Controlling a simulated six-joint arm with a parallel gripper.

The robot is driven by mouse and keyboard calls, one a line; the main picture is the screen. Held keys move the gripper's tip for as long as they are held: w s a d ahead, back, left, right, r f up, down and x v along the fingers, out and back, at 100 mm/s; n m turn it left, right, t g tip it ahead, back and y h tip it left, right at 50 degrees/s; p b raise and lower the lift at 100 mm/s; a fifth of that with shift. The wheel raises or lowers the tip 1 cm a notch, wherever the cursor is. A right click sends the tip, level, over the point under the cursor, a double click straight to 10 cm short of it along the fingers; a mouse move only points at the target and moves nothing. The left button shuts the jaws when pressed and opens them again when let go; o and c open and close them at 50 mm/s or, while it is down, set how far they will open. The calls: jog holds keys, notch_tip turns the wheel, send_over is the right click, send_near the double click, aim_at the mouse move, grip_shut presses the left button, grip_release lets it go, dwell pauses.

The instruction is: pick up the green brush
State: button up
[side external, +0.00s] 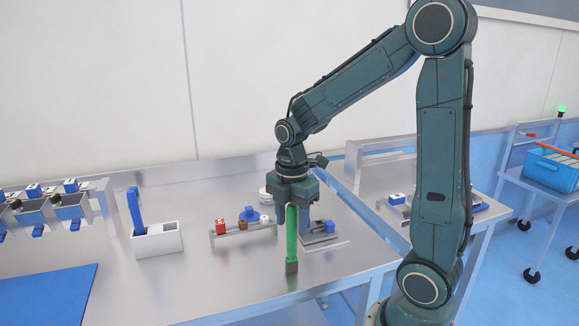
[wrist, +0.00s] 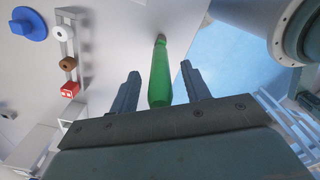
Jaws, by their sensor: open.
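The green brush (side external: 292,236) stands roughly upright under my gripper, near the table's front edge. Its dark brown end points down, at or just above the table top; I cannot tell which. My gripper (side external: 296,214) points straight down above it, and the brush's upper part overlaps the fingers in the side view. In the wrist view the brush (wrist: 160,82) lies between the two fingers of my gripper (wrist: 160,68). The fingers are apart, with a visible gap on each side of the green handle.
A rack (side external: 243,232) with a red block, a brown piece and a white piece stands left of the brush, a blue piece (wrist: 28,23) beyond it. A white box (side external: 158,243) with a blue handle, bins and a blue mat (side external: 48,296) are farther left. A metal plate lies close right.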

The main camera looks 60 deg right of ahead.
jog(key=shift+f, duration=0.55)
grip_shut()
